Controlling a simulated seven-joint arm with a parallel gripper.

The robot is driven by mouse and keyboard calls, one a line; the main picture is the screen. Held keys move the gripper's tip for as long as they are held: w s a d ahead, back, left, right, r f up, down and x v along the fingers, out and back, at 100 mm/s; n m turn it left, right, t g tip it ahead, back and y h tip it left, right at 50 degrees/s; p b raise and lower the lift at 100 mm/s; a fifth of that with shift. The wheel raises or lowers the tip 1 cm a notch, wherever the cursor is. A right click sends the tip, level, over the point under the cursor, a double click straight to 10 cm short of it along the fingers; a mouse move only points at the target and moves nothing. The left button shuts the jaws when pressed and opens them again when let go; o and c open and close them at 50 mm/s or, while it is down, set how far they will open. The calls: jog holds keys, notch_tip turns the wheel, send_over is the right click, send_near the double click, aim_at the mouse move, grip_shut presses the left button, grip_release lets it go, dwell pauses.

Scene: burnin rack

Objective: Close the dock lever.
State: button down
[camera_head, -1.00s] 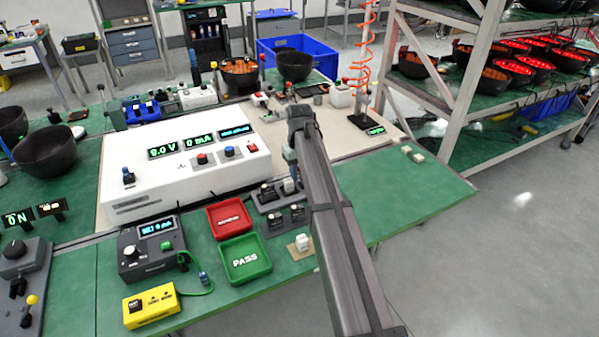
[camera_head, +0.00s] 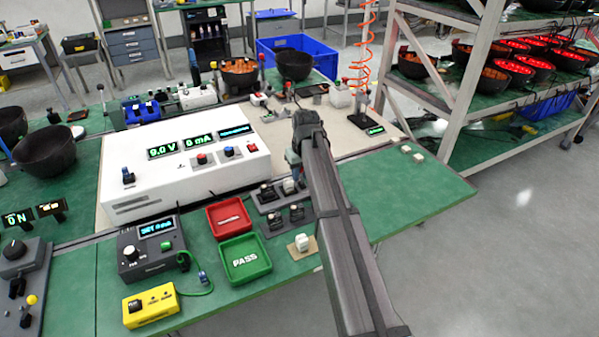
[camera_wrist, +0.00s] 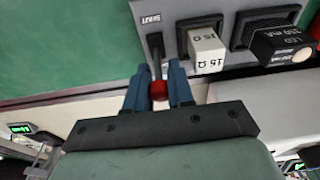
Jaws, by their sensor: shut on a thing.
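The dock (camera_wrist: 145,15) is a grey plate with dark sockets, labelled SHUNT in the wrist view. Its lever is a thin dark stalk (camera_wrist: 156,62) with a red ball knob (camera_wrist: 159,90). My gripper (camera_wrist: 160,86) has blue fingers on both sides of the knob and is shut on it. A white block marked 15 Ω (camera_wrist: 207,50) sits in the socket beside the lever. In the head view my gripper (camera_head: 293,160) is above the grey dock (camera_head: 268,206); the arm hides the lever there.
A black block marked LED 350 mA (camera_wrist: 280,45) sits in the neighbouring socket. A white power supply (camera_head: 140,195) stands left of my gripper. Red (camera_head: 212,230) and green PASS (camera_head: 226,270) trays lie in front. The bench's right end is mostly clear.

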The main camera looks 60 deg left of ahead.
jog(key=d+y, duration=0.1)
jog(key=y, duration=0.1)
jog(key=d+y, duration=0.1)
jog(key=y, duration=0.1)
jog(key=shift+d+y, duration=0.2)
jog(key=shift+y, duration=0.5)
jog(key=shift+d+y, duration=0.2)
jog(key=shift+y, duration=0.5)
jog(key=c, duration=1.3)
grip_release()
jog(key=shift+r, duration=0.1)
jog(key=v, duration=1.3)
jog(key=shift+d+r, duration=0.15)
jog(key=shift+d, duration=0.2)
